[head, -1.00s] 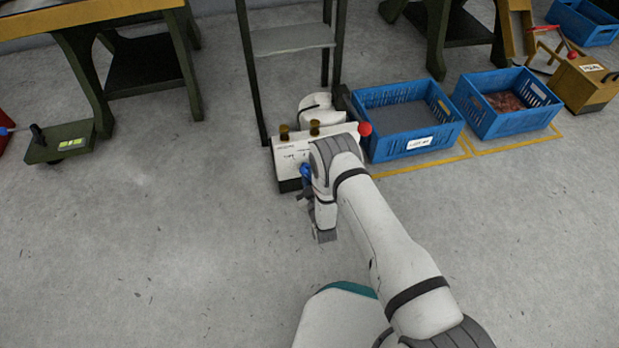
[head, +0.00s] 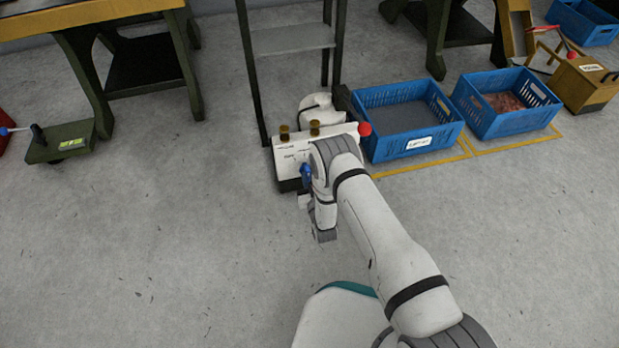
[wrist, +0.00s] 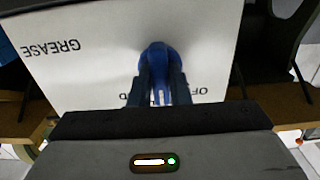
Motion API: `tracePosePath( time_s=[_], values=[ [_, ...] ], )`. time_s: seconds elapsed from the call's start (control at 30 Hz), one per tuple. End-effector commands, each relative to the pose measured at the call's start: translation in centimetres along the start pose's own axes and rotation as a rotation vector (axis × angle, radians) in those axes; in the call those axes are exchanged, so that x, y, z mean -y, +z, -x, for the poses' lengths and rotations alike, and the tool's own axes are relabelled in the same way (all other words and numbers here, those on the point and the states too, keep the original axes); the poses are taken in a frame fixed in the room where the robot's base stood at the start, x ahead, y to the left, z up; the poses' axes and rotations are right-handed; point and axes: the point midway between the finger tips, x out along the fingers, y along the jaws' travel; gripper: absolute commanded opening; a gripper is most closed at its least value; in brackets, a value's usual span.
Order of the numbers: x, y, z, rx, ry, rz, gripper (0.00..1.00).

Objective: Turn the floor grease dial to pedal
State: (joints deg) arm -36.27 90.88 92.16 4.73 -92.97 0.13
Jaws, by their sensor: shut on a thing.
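The floor grease unit is a low white box (head: 292,155) with a dark base, standing on the floor. Its blue dial (wrist: 160,58) sticks out from the white front panel in the wrist view. My gripper (wrist: 161,82) is shut on this dial, with one dark finger on each side. A white pointer line shows on the dial, towards the bottom of the picture. The word GREASE (wrist: 52,47) appears upside down on the panel. Other lettering beside the dial is partly hidden by the fingers. In the head view, my arm covers the right part of the panel.
Two brass-coloured caps and a red knob (head: 365,129) top the unit. A blue crate (head: 410,148) stands close on its right, with another blue crate (head: 510,125) beyond. A dark-framed rack (head: 290,40) stands behind.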

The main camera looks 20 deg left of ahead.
Motion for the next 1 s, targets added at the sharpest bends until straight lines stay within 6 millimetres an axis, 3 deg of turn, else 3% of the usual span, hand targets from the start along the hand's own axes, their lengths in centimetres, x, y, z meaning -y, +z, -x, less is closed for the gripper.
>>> tracePosePath(
  time_s=[0.37, 0.4, 0.63, 0.87, 1.0],
  values=[
    [-0.5, -0.2, -0.2, -0.005, 0.013, -0.003, 0.00],
    [-0.5, -0.2, -0.2, -0.005, 0.013, -0.003, 0.20],
    [-0.3, -0.1, -0.1, -0.004, 0.007, -0.002, 0.38],
    [-0.1, -0.1, 0.0, -0.002, 0.004, -0.002, 0.38],
    [-0.1, -0.2, 1.2, 0.002, 0.003, -0.002, 0.38]
  ],
)
